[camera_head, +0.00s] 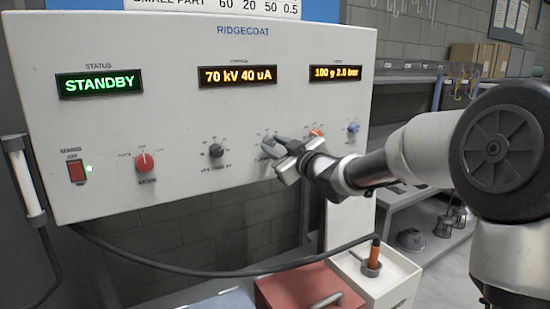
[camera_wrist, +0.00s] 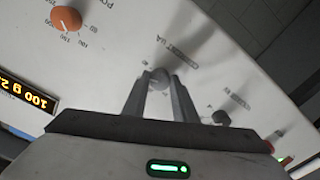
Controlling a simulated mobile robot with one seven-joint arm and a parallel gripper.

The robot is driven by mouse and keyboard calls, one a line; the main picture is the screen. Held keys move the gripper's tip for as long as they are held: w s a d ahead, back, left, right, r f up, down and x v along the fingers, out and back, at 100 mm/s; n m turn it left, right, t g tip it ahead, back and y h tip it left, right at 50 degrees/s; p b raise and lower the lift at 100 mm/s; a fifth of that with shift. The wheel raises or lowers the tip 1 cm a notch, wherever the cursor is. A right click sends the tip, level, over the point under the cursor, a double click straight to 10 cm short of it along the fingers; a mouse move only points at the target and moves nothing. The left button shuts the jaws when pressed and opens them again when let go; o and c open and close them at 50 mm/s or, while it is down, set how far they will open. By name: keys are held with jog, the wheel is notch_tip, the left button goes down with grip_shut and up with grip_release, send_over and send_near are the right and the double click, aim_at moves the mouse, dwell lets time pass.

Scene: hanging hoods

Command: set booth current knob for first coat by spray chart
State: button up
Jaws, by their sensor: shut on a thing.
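The white RIDGECOAT control panel (camera_head: 110,38) faces me. Its middle display (camera_head: 238,75) reads 70 kV 40 uA. My gripper (camera_head: 281,149) is at the panel's lower middle, shut on the grey current knob, which it mostly hides there. In the wrist view my gripper (camera_wrist: 160,88) has its two fingers on either side of the current knob (camera_wrist: 160,77), under a label that seems to end in uA. The spray chart (camera_head: 215,7) is cut off at the top; only a SMALL PART row with 60, 20, 50, 0.5 shows.
Near the gripper are a dark knob (camera_head: 216,150), an orange knob (camera_head: 316,132) and a blue knob (camera_head: 353,127). A red mode knob (camera_head: 144,162) is farther left. The left display (camera_head: 99,83) reads STANDBY; the right display (camera_head: 339,72) reads 100 g 2.0 bar. A cable hangs below.

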jog(key=shift+f+n+b, duration=0.1)
jog(key=shift+n+b, duration=1.7)
jog(key=shift+n, duration=0.4)
jog(key=o, duration=1)
jog(key=shift+o, duration=0.2)
jog(key=p+v, duration=0.1)
jog(key=v, duration=1.6)
jog(key=shift+d+p, duration=0.25)
jog(key=shift+p, duration=0.1)
jog(key=shift+s, duration=0.15)
